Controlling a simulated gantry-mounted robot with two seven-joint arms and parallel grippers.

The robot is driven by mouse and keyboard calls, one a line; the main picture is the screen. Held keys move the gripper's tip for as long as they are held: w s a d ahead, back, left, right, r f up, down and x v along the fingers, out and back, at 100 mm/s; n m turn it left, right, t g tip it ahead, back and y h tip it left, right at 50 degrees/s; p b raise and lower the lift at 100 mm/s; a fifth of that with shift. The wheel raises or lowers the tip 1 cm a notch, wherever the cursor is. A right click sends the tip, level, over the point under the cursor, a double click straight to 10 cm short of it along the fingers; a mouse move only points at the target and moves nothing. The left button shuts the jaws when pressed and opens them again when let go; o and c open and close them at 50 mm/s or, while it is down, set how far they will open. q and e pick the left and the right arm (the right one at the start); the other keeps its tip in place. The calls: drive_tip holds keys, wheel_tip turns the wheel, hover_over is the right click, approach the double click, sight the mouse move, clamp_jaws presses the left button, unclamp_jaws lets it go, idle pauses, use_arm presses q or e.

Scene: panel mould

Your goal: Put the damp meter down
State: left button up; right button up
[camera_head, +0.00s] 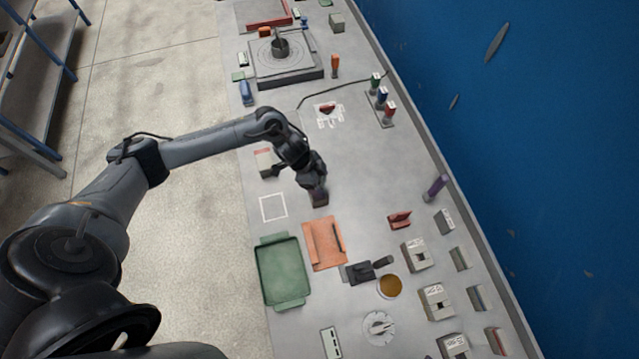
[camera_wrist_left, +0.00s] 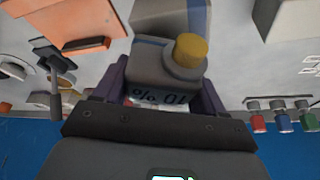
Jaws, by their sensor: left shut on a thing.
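The damp meter (camera_wrist_left: 165,58) is a grey body with a yellow round cap and a display strip that reads upside down, about "10 %". My left gripper (camera_wrist_left: 164,88) is shut on it, with a purple-grey finger on each side. In the head view my left gripper (camera_head: 318,195) points down over the grey bench (camera_head: 375,165), right of a white square outline (camera_head: 273,208). The meter is mostly hidden there by the gripper, and I cannot tell whether it touches the bench. My right gripper is not in view.
An orange mat (camera_head: 318,250) and a green tray (camera_head: 280,272) lie nearer than the gripper. A red-and-grey block (camera_head: 263,160) is just left of the wrist. A red clamp-like piece (camera_head: 400,219) and grey blocks stand at right. Bench space right of the gripper is clear.

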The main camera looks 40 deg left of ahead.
use_arm(q)
wheel_tip(320, 180, down, 2)
drive_tip(key=shift+f, duration=0.1)
drive_tip(key=shift+f, duration=0.15)
drive_tip(key=o, duration=1.5)
drive_tip(key=shift+c, duration=0.2)
